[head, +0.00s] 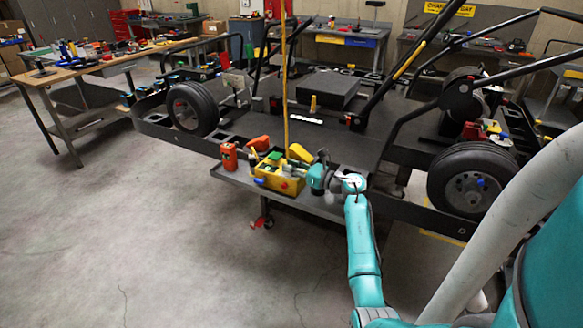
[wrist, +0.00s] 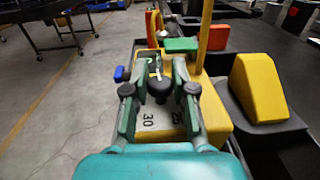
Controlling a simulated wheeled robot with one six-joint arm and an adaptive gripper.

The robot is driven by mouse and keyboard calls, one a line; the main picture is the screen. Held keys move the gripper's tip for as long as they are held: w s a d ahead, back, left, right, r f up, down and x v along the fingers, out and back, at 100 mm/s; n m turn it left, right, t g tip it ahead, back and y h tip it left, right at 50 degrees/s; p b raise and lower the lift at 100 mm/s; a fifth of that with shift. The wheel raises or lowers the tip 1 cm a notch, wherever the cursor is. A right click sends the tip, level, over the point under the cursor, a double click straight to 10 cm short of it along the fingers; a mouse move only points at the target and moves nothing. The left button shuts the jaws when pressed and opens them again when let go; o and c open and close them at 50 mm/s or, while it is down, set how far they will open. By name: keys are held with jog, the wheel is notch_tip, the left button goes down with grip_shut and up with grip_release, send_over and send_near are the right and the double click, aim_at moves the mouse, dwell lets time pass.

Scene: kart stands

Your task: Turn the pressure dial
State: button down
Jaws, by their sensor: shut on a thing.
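The pressure dial (wrist: 160,90) is a dark knob on a pale face (wrist: 160,119) marked 30 and 25, seen in the wrist view. The face sits on a yellow unit (wrist: 216,125), which in the head view is a yellow box (head: 280,180) on a dark shelf. My gripper (wrist: 160,76) has one finger on each side of the knob and is shut on it. In the head view, my gripper (head: 319,177) is at the right end of the yellow box and the dial is hidden. The fingers cover part of the face, so I cannot read the setting.
A yellow pole (head: 286,90) rises beside the box. Orange-red objects (head: 229,156) stand left of it, and a yellow wedge (wrist: 258,87) lies close on its right in the wrist view. The kart's wheel (head: 472,182) and frame are behind. The floor (head: 150,240) in front is clear.

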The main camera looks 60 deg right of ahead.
jog(key=n+g+y, duration=0.1)
jog(key=n+y, duration=0.1)
jog(key=y, duration=0.1)
jog(key=n+y, duration=0.3)
jog(key=y, duration=0.1)
jog(key=shift+g, duration=0.4)
jog(key=shift+y, duration=0.5)
jog(key=c, duration=1)
grip_release()
notch_tip(320, 180, up, 10)
jog(key=shift+f, duration=0.1)
